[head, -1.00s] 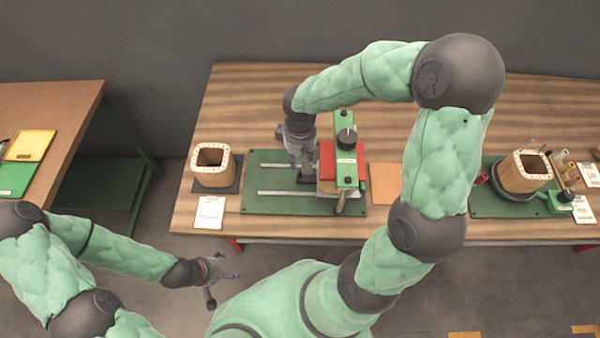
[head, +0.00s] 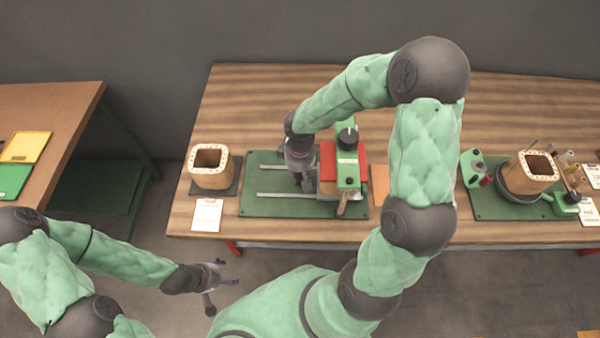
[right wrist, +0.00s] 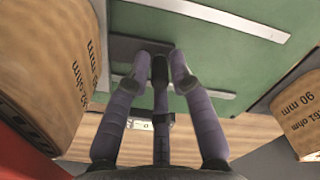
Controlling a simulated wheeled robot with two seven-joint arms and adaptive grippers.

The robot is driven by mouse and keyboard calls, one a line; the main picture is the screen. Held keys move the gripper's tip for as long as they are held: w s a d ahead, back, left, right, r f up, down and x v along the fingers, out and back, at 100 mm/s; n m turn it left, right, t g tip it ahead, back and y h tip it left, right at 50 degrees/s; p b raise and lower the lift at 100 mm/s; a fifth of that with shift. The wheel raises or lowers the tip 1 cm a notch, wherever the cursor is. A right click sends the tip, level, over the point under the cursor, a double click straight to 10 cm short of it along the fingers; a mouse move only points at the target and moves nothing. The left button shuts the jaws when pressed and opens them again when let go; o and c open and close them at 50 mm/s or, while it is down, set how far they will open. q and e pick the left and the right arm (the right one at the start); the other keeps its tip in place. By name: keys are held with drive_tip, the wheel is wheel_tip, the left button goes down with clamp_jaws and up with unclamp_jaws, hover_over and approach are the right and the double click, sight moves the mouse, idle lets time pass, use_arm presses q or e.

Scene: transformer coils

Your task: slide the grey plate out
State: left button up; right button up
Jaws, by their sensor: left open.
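The dark grey plate (right wrist: 135,48) shows in the right wrist view, jutting from beside the left-hand coil (right wrist: 50,70) over the green base (right wrist: 225,55). My right gripper (right wrist: 161,62) has its fingertips close together at the plate's outer edge. I cannot tell whether they are clamped on it. In the head view my right gripper (head: 306,182) is low over the base, just left of the green clamp (head: 347,170) and red block (head: 328,160). The plate is mostly hidden there by the fingers. My left gripper (head: 224,284) is open and empty, in front of the table.
Two pale rails (head: 275,195) run along the green base. A wooden coil (head: 210,167) stands on a dark pad left of it, with a white card (head: 207,215) in front. Another coil (head: 530,172) and a green fixture stand at the right. The back of the table is clear.

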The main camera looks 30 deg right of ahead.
clamp_jaws()
drive_tip(key=shift+a, duration=0.1)
drive_tip(key=w+a, duration=0.3)
drive_tip(key=a, duration=0.1)
drive_tip(key=w+a, duration=0.3)
drive_tip(key=a, duration=0.2)
drive_tip(key=w+a+b, duration=0.1)
drive_tip(key=w+a, duration=0.2)
drive_tip(key=a, duration=0.2)
drive_tip(key=shift+a, duration=0.15)
drive_tip(key=o, duration=0.6)
unclamp_jaws()
drive_tip(key=shift+o, duration=0.2)
drive_tip(key=shift+r, duration=0.1)
